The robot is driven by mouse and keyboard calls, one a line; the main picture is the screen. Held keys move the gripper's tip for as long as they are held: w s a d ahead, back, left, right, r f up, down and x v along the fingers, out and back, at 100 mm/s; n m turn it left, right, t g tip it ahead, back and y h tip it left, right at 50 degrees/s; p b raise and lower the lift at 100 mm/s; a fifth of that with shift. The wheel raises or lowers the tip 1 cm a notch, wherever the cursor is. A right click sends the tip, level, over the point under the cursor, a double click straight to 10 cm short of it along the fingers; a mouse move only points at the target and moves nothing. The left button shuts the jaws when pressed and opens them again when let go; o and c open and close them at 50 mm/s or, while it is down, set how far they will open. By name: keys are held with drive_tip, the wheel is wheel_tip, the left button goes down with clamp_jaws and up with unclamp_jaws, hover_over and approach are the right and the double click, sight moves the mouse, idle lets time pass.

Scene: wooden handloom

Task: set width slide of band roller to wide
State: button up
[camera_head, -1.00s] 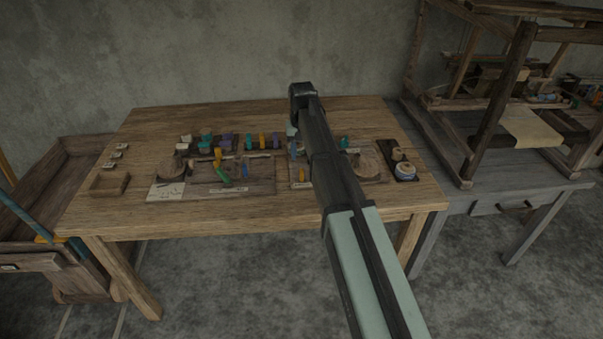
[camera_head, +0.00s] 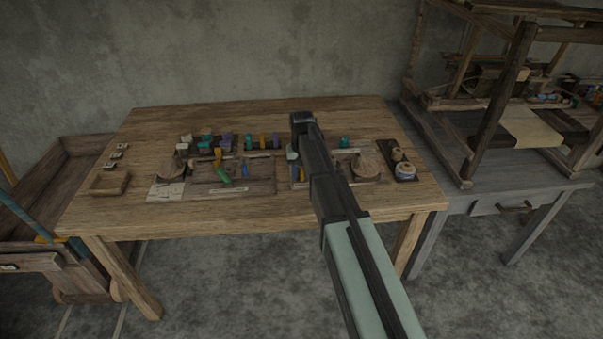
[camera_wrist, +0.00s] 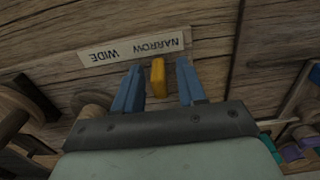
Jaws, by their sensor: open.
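In the wrist view the yellow slide knob (camera_wrist: 157,78) stands between the two blue fingers of my gripper (camera_wrist: 159,66). The fingers are open, with a gap on each side of the knob. A pale label (camera_wrist: 135,46) lies just beyond the fingertips. It reads upside down, with NARROW on the right and WIDE on the left. The knob is nearest the NARROW word. In the head view my arm covers much of the right-hand board (camera_head: 366,179), the band roller's place, and the slide is hard to make out there.
A second board (camera_head: 255,176) with a green piece lies left on the wooden table (camera_head: 240,218). Several coloured blocks (camera_head: 227,140) stand in a row behind. A small tray with spools (camera_head: 404,171) is at the right, an empty wooden box (camera_head: 109,183) at the left.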

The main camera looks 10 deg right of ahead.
drive_tip(key=shift+c, duration=0.4)
clamp_jaws()
drive_tip(key=d, duration=0.6)
drive_tip(key=shift+d, duration=0.25)
drive_tip(key=shift+o, duration=0.4)
unclamp_jaws()
wheel_tip(320, 180, up, 14)
idle(0.4)
